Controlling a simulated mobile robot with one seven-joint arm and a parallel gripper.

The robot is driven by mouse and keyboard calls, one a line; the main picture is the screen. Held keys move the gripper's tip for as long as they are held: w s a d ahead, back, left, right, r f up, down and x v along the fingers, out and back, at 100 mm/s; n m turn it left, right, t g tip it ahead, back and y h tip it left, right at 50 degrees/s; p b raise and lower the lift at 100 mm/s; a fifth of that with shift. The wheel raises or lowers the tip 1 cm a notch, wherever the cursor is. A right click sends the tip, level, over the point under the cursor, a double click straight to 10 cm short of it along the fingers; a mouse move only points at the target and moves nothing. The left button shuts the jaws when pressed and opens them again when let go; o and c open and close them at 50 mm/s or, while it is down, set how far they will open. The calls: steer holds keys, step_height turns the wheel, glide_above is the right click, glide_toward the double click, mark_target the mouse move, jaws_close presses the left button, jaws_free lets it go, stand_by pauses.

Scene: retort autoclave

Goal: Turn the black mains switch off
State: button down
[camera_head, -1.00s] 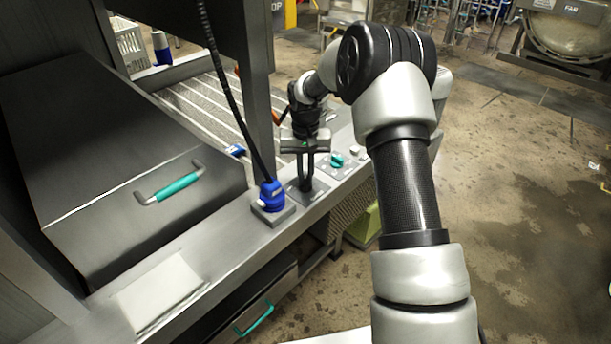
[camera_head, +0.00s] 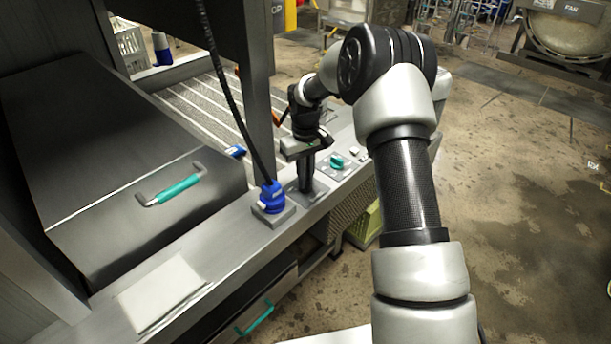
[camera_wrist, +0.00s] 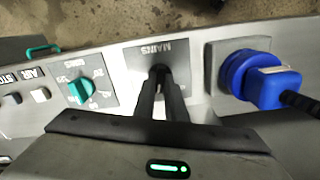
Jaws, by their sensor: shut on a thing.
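The black mains switch (camera_wrist: 160,71) sits on a dark plate marked MAINS (camera_wrist: 178,55) in the wrist view. My gripper (camera_wrist: 161,84) points down at the plate, with its two fingers close together and shut on the switch. The fingers hide most of the switch, so its exact angle cannot be told. In the head view my gripper (camera_head: 307,184) stands over the same plate (camera_head: 318,190) on the panel ledge, between the blue plug and the teal knob, and its hand is turned at an angle.
A blue plug (camera_head: 270,197) with a black cable stands close to the left of the gripper. A teal knob (camera_head: 337,161) and small pale buttons (camera_head: 355,153) lie to the right. A steel post (camera_head: 250,90) rises behind. A metal lid with a teal handle (camera_head: 178,187) is at left.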

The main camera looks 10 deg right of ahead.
steer(key=n+p, duration=0.1)
steer(key=n, duration=0.5)
steer(key=shift+r, duration=0.1)
steer(key=n+p, duration=0.1)
steer(key=n, duration=0.5)
steer(key=shift+n, duration=0.3)
stand_by(0.3)
steer(key=c, duration=1.8)
jaws_free()
step_height(320, 180, up, 17)
steer(key=p, duration=0.1)
steer(key=shift+r, duration=0.15)
